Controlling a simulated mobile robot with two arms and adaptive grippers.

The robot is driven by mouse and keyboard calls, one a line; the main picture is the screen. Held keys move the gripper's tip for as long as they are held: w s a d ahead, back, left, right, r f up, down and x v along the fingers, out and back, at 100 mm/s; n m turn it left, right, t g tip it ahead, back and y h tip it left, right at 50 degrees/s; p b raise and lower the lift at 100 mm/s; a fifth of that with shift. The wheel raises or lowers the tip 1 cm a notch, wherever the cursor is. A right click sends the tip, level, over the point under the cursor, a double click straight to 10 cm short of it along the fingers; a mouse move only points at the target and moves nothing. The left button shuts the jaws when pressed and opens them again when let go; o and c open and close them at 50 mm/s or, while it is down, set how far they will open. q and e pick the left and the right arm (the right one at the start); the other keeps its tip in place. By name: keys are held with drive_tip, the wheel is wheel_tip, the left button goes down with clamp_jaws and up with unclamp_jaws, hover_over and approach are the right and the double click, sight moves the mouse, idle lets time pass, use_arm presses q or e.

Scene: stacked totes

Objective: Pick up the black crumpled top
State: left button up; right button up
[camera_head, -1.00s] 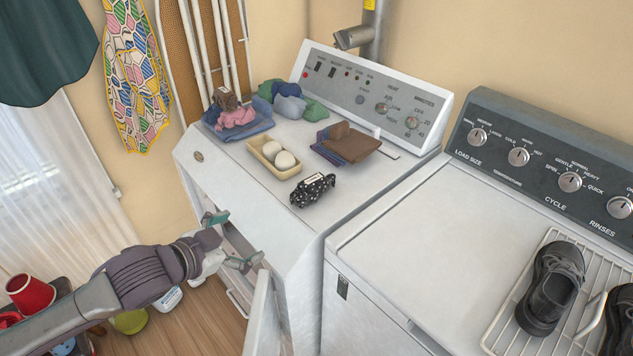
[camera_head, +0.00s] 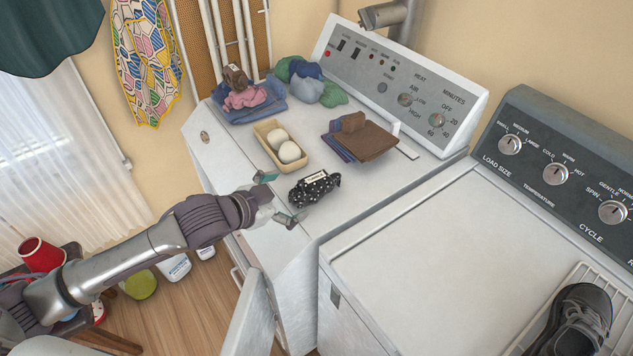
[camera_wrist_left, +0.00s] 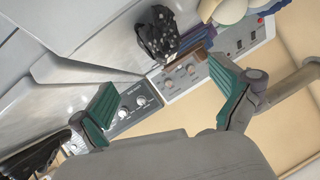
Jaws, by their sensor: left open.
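The black crumpled top (camera_head: 314,188), black with white dots and a pale label, lies on the dryer top (camera_head: 362,193) near its front edge. In the left wrist view the dotted black top (camera_wrist_left: 157,35) shows ahead of the fingers, above the middle of the gap. My left gripper (camera_head: 279,198) is open and empty, with its two teal-padded fingers apart just in front and left of the top, not closed on it. The left fingers (camera_wrist_left: 165,100) also show spread in the left wrist view. My right gripper is not in view.
A tan tray (camera_head: 267,138) with white balls sits behind the top. Folded brown and blue clothes (camera_head: 366,142) lie to its right, and a clothes pile (camera_head: 245,95) farther back. The dryer door (camera_head: 250,315) hangs open below.

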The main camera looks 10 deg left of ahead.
sight(307, 188)
use_arm(q)
drive_tip(key=x, duration=0.4)
drive_tip(key=shift+w+d, duration=0.15)
drive_tip(key=shift+w, duration=0.05)
drive_tip(key=shift+w+d+f+p, duration=0.1)
drive_tip(key=shift+w+f+p, duration=0.05)
drive_tip(key=shift+w+p, duration=0.25)
drive_tip(key=p+x, duration=0.1)
drive_tip(key=x, duration=0.3)
drive_tip(key=shift+w+f, duration=0.3)
drive_tip(key=shift+s, duration=0.1)
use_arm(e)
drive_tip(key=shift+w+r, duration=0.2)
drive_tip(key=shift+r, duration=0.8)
use_arm(q)
drive_tip(key=shift+c, duration=1.2)
drive_tip(key=c, duration=1.1)
